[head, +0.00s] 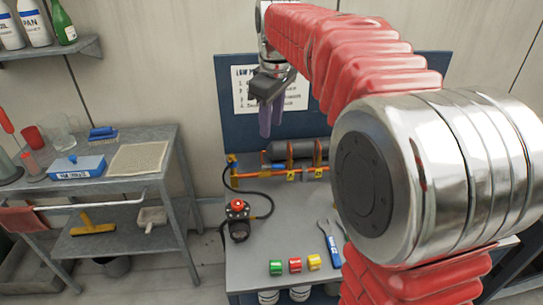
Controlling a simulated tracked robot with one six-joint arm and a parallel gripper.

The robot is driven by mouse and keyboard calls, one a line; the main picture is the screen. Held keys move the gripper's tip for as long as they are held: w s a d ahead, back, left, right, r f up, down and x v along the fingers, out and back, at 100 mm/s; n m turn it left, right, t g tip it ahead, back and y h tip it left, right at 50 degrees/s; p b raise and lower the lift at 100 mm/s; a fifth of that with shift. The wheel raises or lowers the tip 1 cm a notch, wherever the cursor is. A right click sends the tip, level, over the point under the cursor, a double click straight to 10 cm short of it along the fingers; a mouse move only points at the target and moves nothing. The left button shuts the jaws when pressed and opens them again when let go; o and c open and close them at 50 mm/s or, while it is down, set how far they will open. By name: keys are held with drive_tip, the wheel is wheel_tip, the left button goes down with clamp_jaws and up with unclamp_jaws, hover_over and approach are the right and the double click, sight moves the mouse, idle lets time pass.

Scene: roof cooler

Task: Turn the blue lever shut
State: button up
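My gripper (271,122) hangs from my red-sleeved arm, fingers pointing down, in front of the back panel. It appears above and to the right of the blue part, apart from it. Its two purple-grey fingers overlap in this view, so their gap is unclear. I see nothing held between them.
A dark cylinder (293,149) lies behind the pipe. A black hose (268,197) runs to a red-topped device (237,209). Green, red and yellow blocks and a blue-handled wrench (331,245) lie at the bench front. A cluttered grey cart (150,133) stands left. My arm hides the bench's right side.

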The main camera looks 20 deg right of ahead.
drive_tip(key=w+d+f+n+g, duration=0.1)
drive_tip(key=w+d+f+n, duration=0.25)
drive_tip(key=w, duration=0.65)
drive_tip(key=n+g, duration=0.2)
drive_tip(key=n, duration=0.2)
hover_over(278, 165)
wheel_tip(278, 165, down, 11)
drive_tip(key=shift+s+r+m, duration=0.1)
drive_tip(key=shift+r+m, duration=0.05)
drive_tip(key=shift+m, duration=0.1)
wheel_tip(278, 165, down, 14)
drive_tip(key=shift+r, duration=0.1)
drive_tip(key=shift+c, duration=0.4)
clamp_jaws()
